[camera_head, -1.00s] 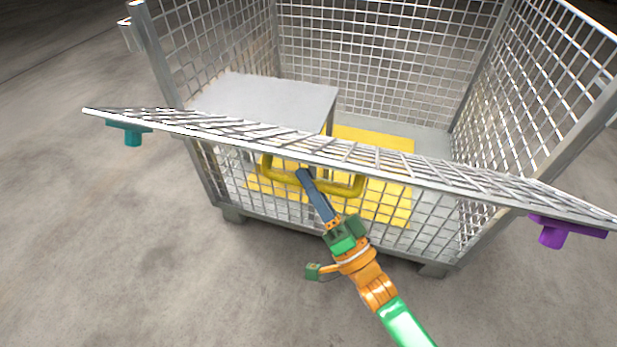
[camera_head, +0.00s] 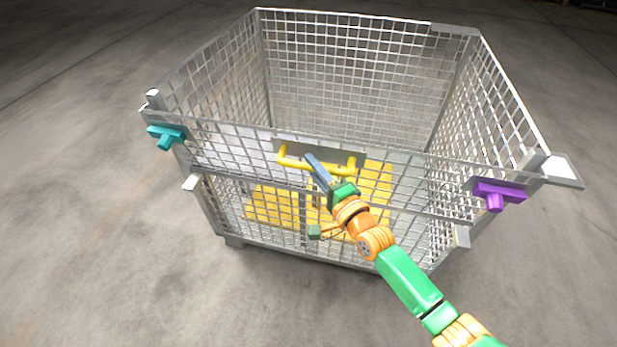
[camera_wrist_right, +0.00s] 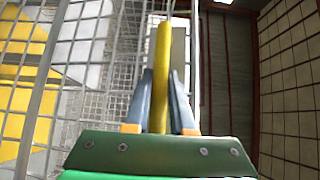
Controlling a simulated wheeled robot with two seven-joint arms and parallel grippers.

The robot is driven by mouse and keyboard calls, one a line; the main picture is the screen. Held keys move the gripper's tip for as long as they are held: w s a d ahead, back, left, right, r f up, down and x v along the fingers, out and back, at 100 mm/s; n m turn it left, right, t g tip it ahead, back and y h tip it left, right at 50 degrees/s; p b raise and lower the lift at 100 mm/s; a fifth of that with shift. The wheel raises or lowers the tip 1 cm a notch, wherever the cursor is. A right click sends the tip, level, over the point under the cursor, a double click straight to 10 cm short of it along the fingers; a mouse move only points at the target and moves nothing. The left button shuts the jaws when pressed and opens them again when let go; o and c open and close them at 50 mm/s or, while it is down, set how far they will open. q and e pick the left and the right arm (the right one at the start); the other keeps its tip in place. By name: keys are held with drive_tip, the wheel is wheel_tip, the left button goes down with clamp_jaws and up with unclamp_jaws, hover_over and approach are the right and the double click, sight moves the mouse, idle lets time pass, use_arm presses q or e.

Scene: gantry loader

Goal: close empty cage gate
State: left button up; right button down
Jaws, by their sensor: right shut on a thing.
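The wire-mesh cage (camera_head: 345,25) stands on the floor with its upper front gate (camera_head: 225,140) raised upright across the front, roughly in line with the side walls. The gate carries a yellow handle (camera_head: 288,163) in the middle, a teal latch (camera_head: 166,134) at its left end and a purple latch (camera_head: 494,194) at its right end. My right gripper (camera_head: 314,162) is on the handle; in the right wrist view its two fingers (camera_wrist_right: 161,105) are shut on the yellow bar (camera_wrist_right: 162,60). Whether the latches are engaged I cannot tell. My left gripper is not in view.
Inside the cage, a grey platform shows behind the gate mesh, with a yellow floor panel (camera_head: 375,190) beside it. Metal brackets (camera_head: 560,172) stick out at the front corners. The concrete floor (camera_head: 80,230) around the cage is clear.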

sight(325, 149)
drive_tip(key=w, duration=0.1)
drive_tip(key=w+r, duration=0.1)
drive_tip(key=w+d+m+g, duration=0.1)
drive_tip(key=shift+w+r, duration=0.15)
drive_tip(key=shift+r, duration=0.1)
drive_tip(key=shift+w+d+r+m+g+h, duration=0.1)
drive_tip(key=shift+w+d+m+g+h, duration=0.1)
drive_tip(key=shift+w, duration=0.2)
drive_tip(key=shift+w+d+m+g+h, duration=0.1)
drive_tip(key=shift+w+m+g, duration=0.1)
drive_tip(key=shift+w, duration=0.2)
drive_tip(key=shift+r, duration=0.2)
drive_tip(key=shift+w+r, duration=0.1)
drive_tip(key=c, duration=1.1)
unclamp_jaws()
drive_tip(key=o, duration=0.3)
drive_tip(key=shift+o, duration=0.2)
drive_tip(key=shift+w, duration=0.1)
